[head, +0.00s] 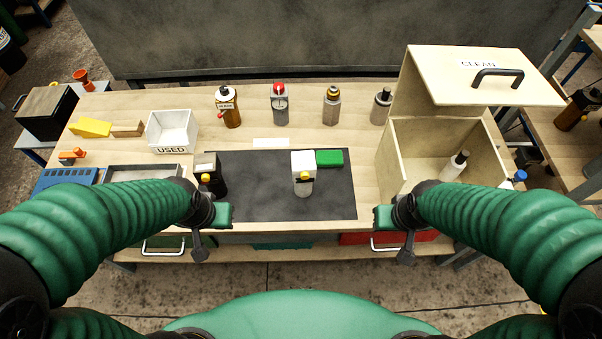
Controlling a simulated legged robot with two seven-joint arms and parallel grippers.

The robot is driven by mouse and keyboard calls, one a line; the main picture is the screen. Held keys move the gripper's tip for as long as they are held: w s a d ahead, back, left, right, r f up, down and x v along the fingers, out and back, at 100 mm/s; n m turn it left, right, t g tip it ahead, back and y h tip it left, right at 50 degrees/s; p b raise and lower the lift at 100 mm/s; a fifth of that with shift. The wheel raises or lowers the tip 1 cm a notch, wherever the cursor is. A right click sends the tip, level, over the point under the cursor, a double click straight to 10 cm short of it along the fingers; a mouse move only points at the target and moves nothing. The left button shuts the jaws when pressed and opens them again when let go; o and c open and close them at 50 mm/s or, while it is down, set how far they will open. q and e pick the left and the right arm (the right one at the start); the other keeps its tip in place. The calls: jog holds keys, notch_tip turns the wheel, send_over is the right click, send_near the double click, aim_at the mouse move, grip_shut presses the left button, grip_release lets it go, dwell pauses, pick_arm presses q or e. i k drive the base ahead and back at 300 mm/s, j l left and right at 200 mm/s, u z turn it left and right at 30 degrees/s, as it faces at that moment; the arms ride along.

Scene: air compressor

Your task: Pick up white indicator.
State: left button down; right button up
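A white block-shaped thing with a yellow knob on a light grey lower part (303,168) stands on the dark mat (265,205), touching or close to a green block (329,158). It is the likeliest white indicator, though no label shows. A white bottle with a dark top (454,167) leans inside the open wooden CLEAN box (393,158). My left gripper (208,232) is over the front table edge, left of the mat's middle. My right gripper (396,232) is over the front edge, right of the mat. Both seem empty; their finger gap is unclear.
A black-bodied device (211,178) stands on the mat beside my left gripper. Several bottles, including a red-capped one (280,104), line the back. A white USED bin (172,131) is at left. The box lid (483,78) stands open. The mat's middle is clear.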

aim_at(302, 161)
jog(key=i+j+z, duration=0.1)
jog(key=j+z, duration=0.2)
jog(key=j, duration=0.55)
jog(key=j+z, duration=0.3)
jog(key=j, duration=0.55)
